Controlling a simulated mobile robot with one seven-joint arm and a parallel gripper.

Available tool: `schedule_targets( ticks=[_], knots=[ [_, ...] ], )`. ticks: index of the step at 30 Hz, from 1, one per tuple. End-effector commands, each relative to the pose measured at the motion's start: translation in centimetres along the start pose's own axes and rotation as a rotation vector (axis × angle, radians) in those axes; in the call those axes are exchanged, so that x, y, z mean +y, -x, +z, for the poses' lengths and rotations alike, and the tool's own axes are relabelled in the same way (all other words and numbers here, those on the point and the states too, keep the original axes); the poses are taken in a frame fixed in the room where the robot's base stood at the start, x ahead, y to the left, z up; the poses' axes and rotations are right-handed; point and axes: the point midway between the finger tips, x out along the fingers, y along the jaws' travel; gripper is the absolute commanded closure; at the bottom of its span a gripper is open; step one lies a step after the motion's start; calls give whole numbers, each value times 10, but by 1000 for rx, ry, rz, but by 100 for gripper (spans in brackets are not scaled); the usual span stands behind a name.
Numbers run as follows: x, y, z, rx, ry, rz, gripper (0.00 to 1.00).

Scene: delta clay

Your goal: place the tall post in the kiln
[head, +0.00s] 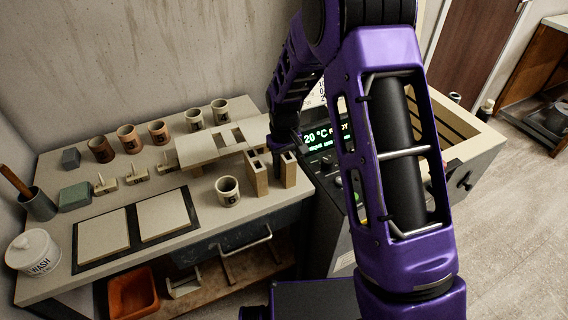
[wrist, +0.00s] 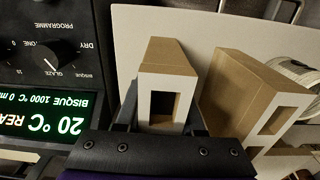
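Two brown posts with pale tops stand near the bench's right edge. One has a single opening in its top (head: 289,172), the other has two (head: 257,178). Which counts as the tall post is unclear. In the wrist view, the single-opening post (wrist: 166,57) is between the fingers of my gripper (wrist: 163,118), close to both; whether they press on it cannot be told. The two-opening post (wrist: 235,85) is just to its right. The kiln (head: 474,160) stands right of the bench, open at the top, its chamber largely hidden behind my arm.
A pale slab with cutouts (head: 195,152) lies left of the posts.

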Motion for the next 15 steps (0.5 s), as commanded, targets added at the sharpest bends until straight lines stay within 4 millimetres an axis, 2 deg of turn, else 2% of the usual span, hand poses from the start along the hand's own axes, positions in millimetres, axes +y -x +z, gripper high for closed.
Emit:
schedule_targets(
  ticks=[1,3,15],
  knots=[
    [0,0,0,0,0,0,87],
    [0,0,0,0,0,0,100],
    [0,1,0,2,0,0,100]
  ],
)
